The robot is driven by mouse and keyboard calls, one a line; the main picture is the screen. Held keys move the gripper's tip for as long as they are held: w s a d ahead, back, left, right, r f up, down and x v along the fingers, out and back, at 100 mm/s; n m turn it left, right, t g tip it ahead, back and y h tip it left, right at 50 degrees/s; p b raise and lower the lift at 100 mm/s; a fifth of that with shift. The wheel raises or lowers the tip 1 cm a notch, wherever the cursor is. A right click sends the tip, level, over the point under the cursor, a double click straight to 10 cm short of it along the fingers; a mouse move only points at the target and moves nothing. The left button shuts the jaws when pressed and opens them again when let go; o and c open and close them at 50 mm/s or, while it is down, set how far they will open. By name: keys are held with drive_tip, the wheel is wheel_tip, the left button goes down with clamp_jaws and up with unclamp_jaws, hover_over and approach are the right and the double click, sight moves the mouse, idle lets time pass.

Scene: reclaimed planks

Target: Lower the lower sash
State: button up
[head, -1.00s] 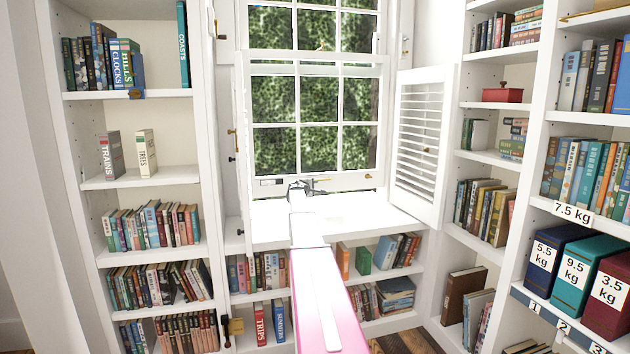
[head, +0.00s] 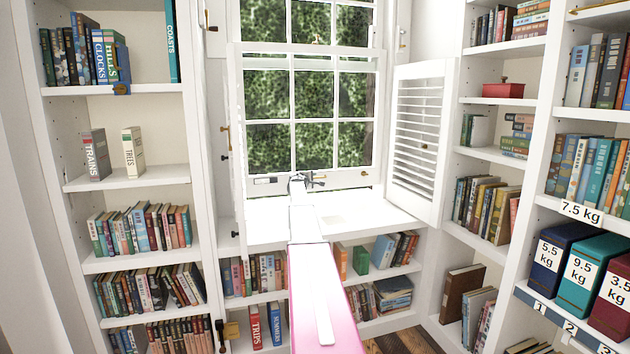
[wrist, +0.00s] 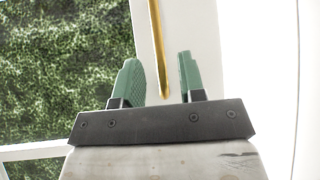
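The lower sash (head: 349,179) is a white framed window with several panes and foliage behind it. Its bottom rail is just above the white sill in the head view; whether a gap shows there I cannot tell. A grey fitting (head: 265,181) is on the left of that rail and a small brass-coloured one (head: 363,173) on the right. My gripper (head: 312,181) is in front of the bottom rail, near its middle. In the wrist view my gripper (wrist: 159,78) is open, its green fingers apart. A brass-coloured rod (wrist: 157,45) shows between them against white wood; contact is not visible.
A louvred shutter (head: 419,140) stands open at the window's right. The white sill (head: 375,222) under my arm looks mostly clear. Bookshelves (head: 135,180) flank the window, and weight-labelled boxes (head: 590,270) stand at the lower right.

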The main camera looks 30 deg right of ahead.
drive_tip(key=shift+x, duration=1.4)
drive_tip(key=shift+c, duration=0.3)
clamp_jaws()
wheel_tip(320, 180, down, 8)
drive_tip(key=shift+s+f, duration=0.1)
drive_tip(key=shift+a, duration=0.1)
unclamp_jaws()
drive_tip(key=shift+f, duration=0.15)
drive_tip(key=shift+o, duration=0.3)
